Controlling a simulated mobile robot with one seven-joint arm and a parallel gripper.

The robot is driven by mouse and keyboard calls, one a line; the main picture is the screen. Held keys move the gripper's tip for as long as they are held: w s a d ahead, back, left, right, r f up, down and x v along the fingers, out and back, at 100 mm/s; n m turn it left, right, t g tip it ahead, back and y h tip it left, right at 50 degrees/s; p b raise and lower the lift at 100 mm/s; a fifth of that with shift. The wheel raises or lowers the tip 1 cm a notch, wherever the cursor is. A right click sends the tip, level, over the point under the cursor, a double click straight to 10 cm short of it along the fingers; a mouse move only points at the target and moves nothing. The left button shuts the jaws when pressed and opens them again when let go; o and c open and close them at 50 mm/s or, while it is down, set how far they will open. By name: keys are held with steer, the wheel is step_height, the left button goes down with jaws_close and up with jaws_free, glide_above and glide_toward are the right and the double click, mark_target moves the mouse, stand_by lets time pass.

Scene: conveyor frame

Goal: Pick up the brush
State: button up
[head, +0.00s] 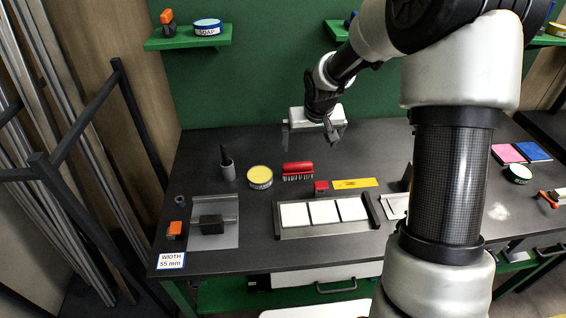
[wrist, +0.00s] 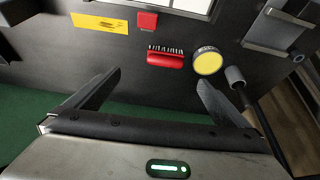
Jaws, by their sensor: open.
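In the wrist view the brush (wrist: 165,58) shows beyond the fingertips, bristles toward the top of the picture. My gripper (head: 334,132) is above the back of the table, up and to the right of the brush in the head view. In the wrist view my gripper (wrist: 155,80) has its two fingers wide apart with nothing between them. It does not touch the brush.
The yellow-topped tin (head: 260,177) stands close left of the brush. The red block (head: 321,186) and a yellow strip (head: 355,183) lie to its right. A tray (head: 284,233) with white tiles is in front.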

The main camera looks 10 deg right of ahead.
steer(key=w+a+f, duration=0.1)
steer(key=w+f, duration=0.1)
glide_toward(298, 164)
steer(key=x, duration=0.5)
steer(key=shift+s+d+f, duration=0.25)
steer(key=shift+s, duration=0.05)
steer(key=shift+w+a+x, duration=0.15)
steer(key=shift+x, duration=1.25)
steer(key=shift+w+a+x, duration=0.1)
steer(key=shift+w+x, duration=0.1)
steer(key=shift+x, duration=1.2)
steer(key=shift+r, duration=0.15)
steer(key=c, duration=1)
steer(key=shift+r, duration=0.1)
step_height(298, 164, up, 10)
steer(key=shift+f, duration=0.1)
